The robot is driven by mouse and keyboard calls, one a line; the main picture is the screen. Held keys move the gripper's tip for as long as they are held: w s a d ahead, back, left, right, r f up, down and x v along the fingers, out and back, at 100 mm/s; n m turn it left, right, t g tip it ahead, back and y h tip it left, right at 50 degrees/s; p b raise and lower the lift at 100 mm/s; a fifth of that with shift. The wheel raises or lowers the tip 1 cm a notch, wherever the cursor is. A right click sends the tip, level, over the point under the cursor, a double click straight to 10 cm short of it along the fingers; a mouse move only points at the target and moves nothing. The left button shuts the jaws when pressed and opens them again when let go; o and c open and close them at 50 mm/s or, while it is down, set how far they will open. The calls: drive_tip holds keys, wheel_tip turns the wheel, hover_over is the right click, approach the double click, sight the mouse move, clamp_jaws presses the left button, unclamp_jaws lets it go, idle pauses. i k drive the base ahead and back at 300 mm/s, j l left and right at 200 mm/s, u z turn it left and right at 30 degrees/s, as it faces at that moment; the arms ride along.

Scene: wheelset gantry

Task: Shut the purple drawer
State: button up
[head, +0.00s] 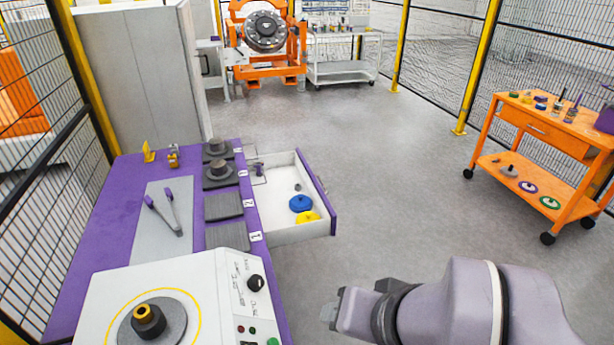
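The purple drawer stands open, pulled out to the right from the purple workbench (95,270) in the head view. It has white inner walls and a purple front panel (322,205) with a handle (320,185) on its outer face. A blue round part (301,203), a yellow round part (307,218) and a small grey part (297,187) lie inside. My gripper (331,312) is at the lower middle, nearer the camera than the drawer and apart from it. It is small and seen from the side, so its opening cannot be told.
A white machine (195,290) with a knob and buttons sits on the near end of the bench. Numbered dark pads (223,206) line the bench edge. An orange cart (545,135) stands at right. Grey floor (410,180) between drawer and cart is clear.

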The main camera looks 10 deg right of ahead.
sight(283, 171)
drive_tip(key=i+l+u, duration=0.2)
drive_tip(key=l, duration=0.3)
drive_tip(key=i+l+u, duration=0.25)
drive_tip(key=l, duration=0.3)
drive_tip(key=i+l+u, duration=0.2)
drive_tip(key=l, duration=0.35)
drive_tip(key=i+l+u, duration=0.25)
drive_tip(key=l, duration=0.4)
drive_tip(key=l+u, duration=0.2)
drive_tip(key=l, duration=0.4)
drive_tip(key=i+l+u, duration=0.2)
drive_tip(key=l, duration=0.45)
drive_tip(key=i+l+u, duration=0.2)
drive_tip(key=k+j, duration=0.1)
